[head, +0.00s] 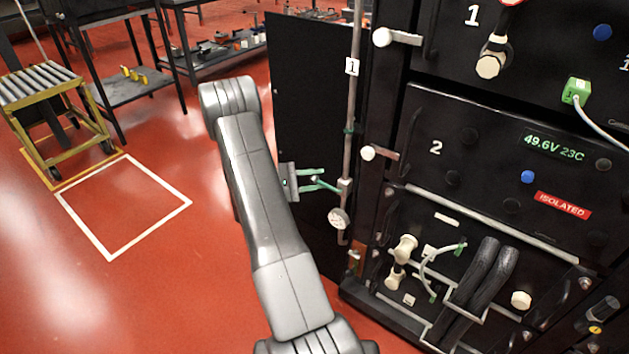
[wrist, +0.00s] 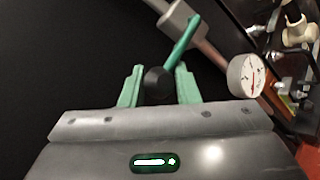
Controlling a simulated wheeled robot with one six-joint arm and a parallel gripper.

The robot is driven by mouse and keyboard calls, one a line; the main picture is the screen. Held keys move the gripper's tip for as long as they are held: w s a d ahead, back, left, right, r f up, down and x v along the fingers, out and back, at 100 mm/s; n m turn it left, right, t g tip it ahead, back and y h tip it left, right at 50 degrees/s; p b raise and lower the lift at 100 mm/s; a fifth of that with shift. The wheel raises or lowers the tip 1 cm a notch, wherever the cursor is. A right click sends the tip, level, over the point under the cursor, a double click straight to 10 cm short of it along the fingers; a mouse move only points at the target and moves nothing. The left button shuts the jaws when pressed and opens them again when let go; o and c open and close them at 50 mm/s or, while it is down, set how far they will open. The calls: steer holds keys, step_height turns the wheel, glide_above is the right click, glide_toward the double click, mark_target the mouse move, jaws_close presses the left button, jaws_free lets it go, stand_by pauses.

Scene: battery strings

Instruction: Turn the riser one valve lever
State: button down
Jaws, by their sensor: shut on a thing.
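The riser one pipe (head: 356,30) runs upright beside the rack and carries a white tag reading 1. Its grey valve body (head: 344,186) also shows at the top of the wrist view (wrist: 176,17). The valve lever (wrist: 187,38) is green, with a black knob (wrist: 158,85) at its end, and slants down and left from the valve body. My gripper (wrist: 160,76) has pale green fingers, one on each side of the knob, and is shut on the lever's knob end. In the head view my gripper (head: 328,181) reaches the valve from the left; the lever is hard to make out there.
A round pressure gauge (head: 338,219) sits just below the valve, close to my right finger in the wrist view. A black panel (head: 312,90) stands behind. The battery rack (head: 480,130) is close on the right. Open red floor (head: 200,290) lies left.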

mark_target(318, 178)
step_height(318, 178, up, 2)
steer(key=shift+s+d+r+m+y+b, duration=0.1)
steer(key=shift+m+y+b, duration=0.1)
steer(key=shift+m+y, duration=0.25)
steer(key=shift+d+m+y+b, duration=0.1)
steer(key=shift+m+y+b, duration=0.05)
steer(key=shift+m+y, duration=0.25)
steer(key=shift+s+d+r+m+y+b, duration=0.15)
steer(key=shift+r+m+y+b, duration=0.25)
steer(key=shift+r+m+b, duration=0.1)
steer(key=shift+s+d+r+m+y+b, duration=0.1)
steer(key=shift+d+r+m+y+b, duration=0.05)
steer(key=shift+r+m+y+b, duration=0.25)
steer(key=m+y+b, duration=0.1)
steer(key=d+r+m+y+b, duration=0.1)
steer(key=b, duration=0.1)
steer(key=shift+s+d+r+t, duration=0.1)
steer(key=shift+s+r+t, duration=0.2)
steer(key=shift+s+t, duration=0.1)
steer(key=shift+s+d+r+m+t+y+b, duration=0.4)
steer(key=shift+s+d+r+m+y+b, duration=0.25)
steer(key=shift+y+b, duration=0.7)
steer(key=shift+r+h+b, duration=0.1)
steer(key=shift+h+b, duration=0.2)
steer(key=shift+d, duration=0.1)
steer(key=c, duration=1.1)
jaws_free()
